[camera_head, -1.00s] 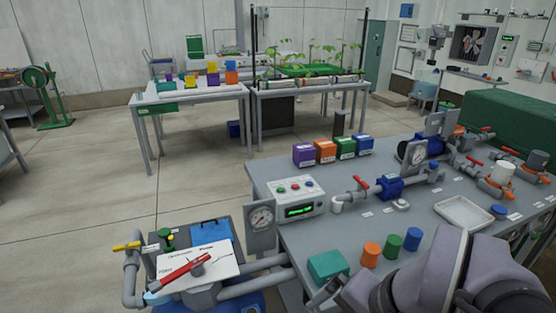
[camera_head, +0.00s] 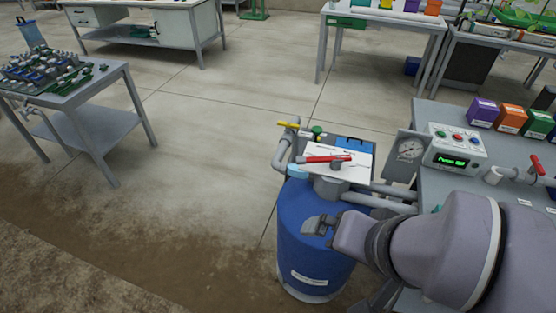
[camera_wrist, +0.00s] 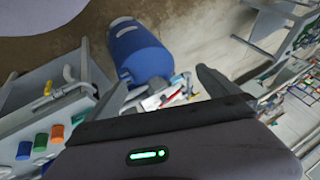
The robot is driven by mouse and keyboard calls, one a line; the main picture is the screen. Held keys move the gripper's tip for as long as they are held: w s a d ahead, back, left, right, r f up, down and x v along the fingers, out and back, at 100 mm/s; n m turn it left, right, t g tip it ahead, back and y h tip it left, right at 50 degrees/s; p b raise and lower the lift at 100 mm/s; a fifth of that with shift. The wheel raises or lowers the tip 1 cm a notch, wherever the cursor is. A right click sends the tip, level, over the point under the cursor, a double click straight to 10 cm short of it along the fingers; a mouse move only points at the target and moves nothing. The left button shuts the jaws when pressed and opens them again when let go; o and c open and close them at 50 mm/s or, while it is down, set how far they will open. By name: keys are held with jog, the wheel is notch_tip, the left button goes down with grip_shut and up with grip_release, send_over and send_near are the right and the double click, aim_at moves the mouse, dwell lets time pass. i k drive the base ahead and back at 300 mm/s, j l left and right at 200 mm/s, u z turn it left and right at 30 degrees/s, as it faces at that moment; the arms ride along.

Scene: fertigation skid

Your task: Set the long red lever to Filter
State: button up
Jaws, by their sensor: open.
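The long red lever (camera_head: 328,158) lies across a white label plate on top of the valve head of a blue drum (camera_head: 308,245). The lettering on the plate is too small to read now. My gripper (camera_head: 320,228) is in front of the drum, lower than the lever and apart from it in the head view. In the wrist view the open, empty fingers of my gripper (camera_wrist: 165,85) point toward the drum (camera_wrist: 140,50), with the red lever (camera_wrist: 151,102) and white plate between them in the picture.
A yellow-handled valve (camera_head: 288,125) and a small green knob (camera_head: 317,131) sit behind the lever. The floor left of the drum is clear.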

aim_at(336, 162)
jog(key=i+j, duration=0.85)
jog(key=z, duration=0.05)
